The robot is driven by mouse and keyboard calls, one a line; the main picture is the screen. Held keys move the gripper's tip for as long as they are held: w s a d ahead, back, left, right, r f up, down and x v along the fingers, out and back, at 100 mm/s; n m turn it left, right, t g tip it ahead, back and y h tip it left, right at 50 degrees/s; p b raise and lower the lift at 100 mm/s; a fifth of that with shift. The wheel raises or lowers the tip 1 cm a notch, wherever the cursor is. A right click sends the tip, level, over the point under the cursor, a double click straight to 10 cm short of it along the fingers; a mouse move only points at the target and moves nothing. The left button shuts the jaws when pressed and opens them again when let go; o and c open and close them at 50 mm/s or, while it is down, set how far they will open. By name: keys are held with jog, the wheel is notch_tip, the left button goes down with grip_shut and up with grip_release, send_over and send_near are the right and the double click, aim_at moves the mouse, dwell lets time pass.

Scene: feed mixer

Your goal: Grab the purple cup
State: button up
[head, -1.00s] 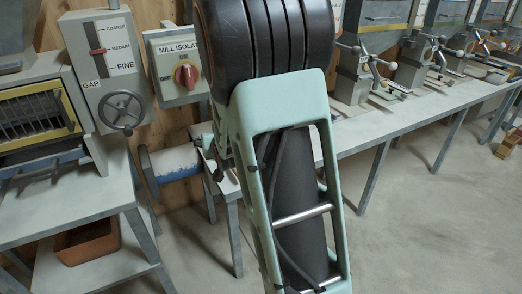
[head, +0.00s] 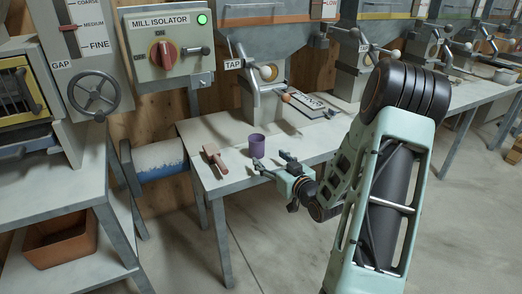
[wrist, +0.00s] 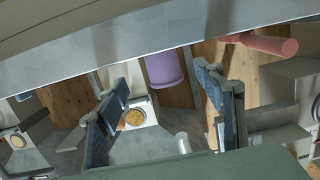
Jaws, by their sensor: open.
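The purple cup (head: 257,146) stands upright on the grey bench, near its front edge. My gripper (head: 272,161) is at the bench's front edge, just in front of the cup, with its jaws open and empty. In the wrist view, which looks turned upside down, the cup (wrist: 164,70) shows between the two spread fingers of my gripper (wrist: 163,78), beyond their tips. I see no finger touching the cup.
Behind the cup stands a hopper with a tap (head: 265,75). The mill isolator box (head: 168,48) hangs at the left.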

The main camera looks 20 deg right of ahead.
aim_at(261, 151)
jog(key=w, duration=0.3)
jog(key=w+f+b, duration=0.1)
jog(key=w, duration=0.2)
jog(key=w+b, duration=0.1)
jog(key=w, duration=0.3)
jog(key=shift+w+a+f, duration=0.1)
jog(key=shift+a+f, duration=0.2)
jog(key=shift+f, duration=0.05)
jog(key=shift+c, duration=0.3)
jog(key=c, duration=1.3)
jog(key=shift+r, duration=0.1)
